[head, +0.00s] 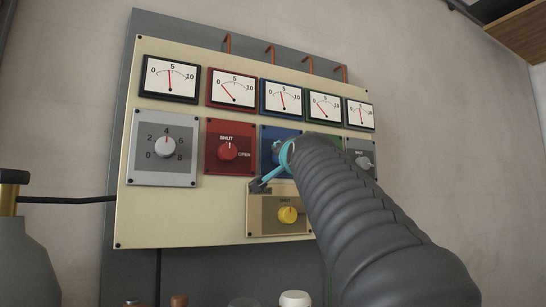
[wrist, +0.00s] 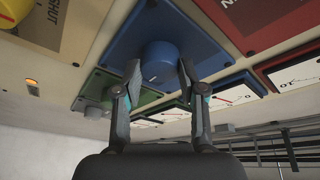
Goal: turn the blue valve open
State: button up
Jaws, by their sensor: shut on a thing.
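The blue valve is a round blue knob (wrist: 160,62) on a blue square plate (wrist: 205,45) in the wrist view. In the head view the blue plate (head: 268,134) sits mid-panel, and my gripper and arm hide much of its knob. My gripper (wrist: 159,74) has one finger on each side of the knob and is shut on it. In the head view my gripper (head: 273,168) reaches the blue plate from the lower right. The blue gauge (head: 282,99) above has its needle near 5. The knob's pointer direction is hard to tell.
The cream panel also carries a grey dial (head: 164,147), a red valve (head: 228,152), a yellow valve (head: 288,215) just below the blue one, and a grey valve (head: 364,162) at right. A green plate (wrist: 135,98) is close beside my fingers. A grey cylinder (head: 35,255) stands lower left.

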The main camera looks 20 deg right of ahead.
jog(key=shift+m, duration=0.4)
dwell(0.3)
jog(key=o, duration=1.1)
jog(key=shift+o, duration=0.2)
jog(key=v, duration=1.2)
jog(key=shift+a+r, duration=0.1)
